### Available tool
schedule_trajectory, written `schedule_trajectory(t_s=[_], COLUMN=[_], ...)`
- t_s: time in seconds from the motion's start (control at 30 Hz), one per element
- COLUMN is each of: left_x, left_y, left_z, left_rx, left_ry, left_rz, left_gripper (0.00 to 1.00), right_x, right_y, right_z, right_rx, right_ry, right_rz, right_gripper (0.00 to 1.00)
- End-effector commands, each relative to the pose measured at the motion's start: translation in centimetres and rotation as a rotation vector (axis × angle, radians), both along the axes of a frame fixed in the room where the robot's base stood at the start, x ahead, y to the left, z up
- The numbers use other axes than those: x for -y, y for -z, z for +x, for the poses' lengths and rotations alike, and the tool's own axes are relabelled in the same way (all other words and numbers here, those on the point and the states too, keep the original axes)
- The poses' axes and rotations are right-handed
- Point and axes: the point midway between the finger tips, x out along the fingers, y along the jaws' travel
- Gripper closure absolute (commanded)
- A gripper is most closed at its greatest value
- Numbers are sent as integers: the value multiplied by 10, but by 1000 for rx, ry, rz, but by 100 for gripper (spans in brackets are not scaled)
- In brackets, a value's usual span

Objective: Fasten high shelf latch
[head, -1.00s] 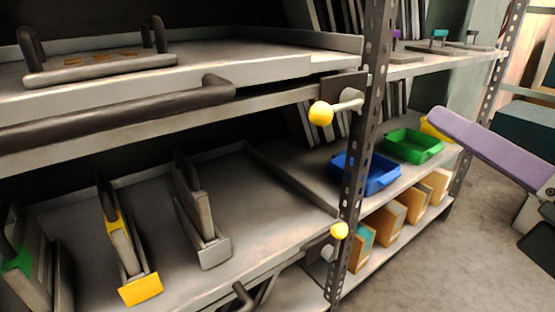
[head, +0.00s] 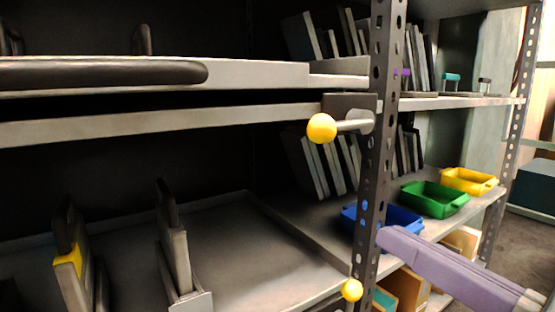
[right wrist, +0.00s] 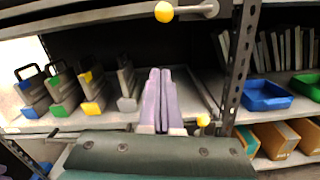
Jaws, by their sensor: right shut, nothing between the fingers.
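The high shelf latch is a yellow ball knob (head: 321,128) on a grey stem, set in a grey bracket (head: 350,105) by the perforated post. The knob points left, in front of the upper shelf's edge and below the upper tray (head: 270,75). It also shows at the top of the right wrist view (right wrist: 164,11). My left gripper is not in view.
A second yellow knob (head: 352,290) sits lower on the post (head: 376,150). The lower tray (head: 235,245) holds upright dies with dark handles. Blue (head: 400,218), green (head: 434,199) and yellow (head: 468,181) bins stand on the right shelf. The space before the upper knob looks clear.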

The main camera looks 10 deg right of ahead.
Motion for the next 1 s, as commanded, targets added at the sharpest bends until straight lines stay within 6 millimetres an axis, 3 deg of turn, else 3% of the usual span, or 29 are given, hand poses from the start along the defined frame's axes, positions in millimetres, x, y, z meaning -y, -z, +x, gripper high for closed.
schedule_trajectory(t_s=[0.53, 0.7, 1.0], left_x=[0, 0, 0], left_y=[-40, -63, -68], left_z=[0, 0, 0], left_rx=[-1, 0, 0], left_ry=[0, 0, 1], left_rz=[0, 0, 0], left_gripper=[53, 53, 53], right_x=[-33, -28, -27], right_y=[-13, -38, -44], right_z=[93, 96, 99], right_rx=[2, 1, -2], right_ry=[0, 1, 1], right_rz=[3, 0, 0], right_gripper=[100, 100, 100])
